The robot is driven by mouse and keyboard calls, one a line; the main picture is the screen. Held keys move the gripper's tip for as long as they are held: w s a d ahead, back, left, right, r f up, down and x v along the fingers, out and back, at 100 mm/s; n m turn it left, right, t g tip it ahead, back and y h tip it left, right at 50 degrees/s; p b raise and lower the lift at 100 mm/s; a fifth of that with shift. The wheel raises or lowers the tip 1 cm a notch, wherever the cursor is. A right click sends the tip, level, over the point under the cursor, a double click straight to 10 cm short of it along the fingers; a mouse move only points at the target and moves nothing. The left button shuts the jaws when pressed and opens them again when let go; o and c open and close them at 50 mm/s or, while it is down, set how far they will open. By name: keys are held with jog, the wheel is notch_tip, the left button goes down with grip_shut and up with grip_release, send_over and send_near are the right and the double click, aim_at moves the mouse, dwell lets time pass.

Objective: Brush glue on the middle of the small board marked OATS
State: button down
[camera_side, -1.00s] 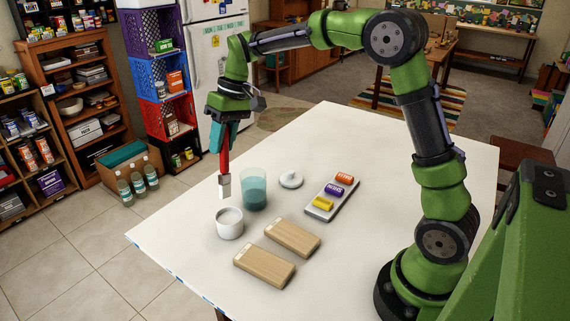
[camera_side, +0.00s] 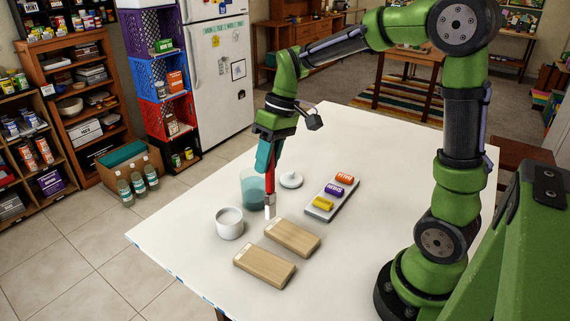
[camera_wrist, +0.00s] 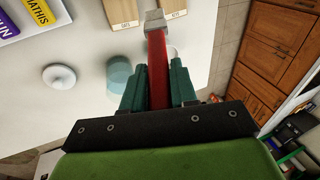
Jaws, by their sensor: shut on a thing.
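My gripper (camera_side: 264,163) is shut on a red-handled brush (camera_side: 269,188), which points down with its pale tip low beside the near end of the rear board. The brush also shows in the wrist view (camera_wrist: 158,62). Two small wooden boards, a rear one (camera_side: 292,237) and a front one (camera_side: 264,266), lie side by side on the table. Their end labels show in the wrist view on the left board (camera_wrist: 125,24) and the right board (camera_wrist: 175,14), too small to read surely. A white pot (camera_side: 229,228) with pale contents stands left of the boards.
A teal-filled glass (camera_side: 252,190) stands close behind the brush. A white round lid (camera_side: 291,179) lies near it. A grey tray (camera_side: 318,212) with orange, purple and yellow blocks lies behind the boards. The table's front left is clear.

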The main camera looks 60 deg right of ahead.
jog(key=d+r, duration=0.5)
jog(key=d, duration=0.1)
jog(key=shift+s+d+f, duration=0.1)
jog(key=shift+s+f, duration=0.1)
jog(key=shift+f, duration=0.95)
jog(key=shift+s+f, duration=0.2)
jog(key=shift+f, duration=0.95)
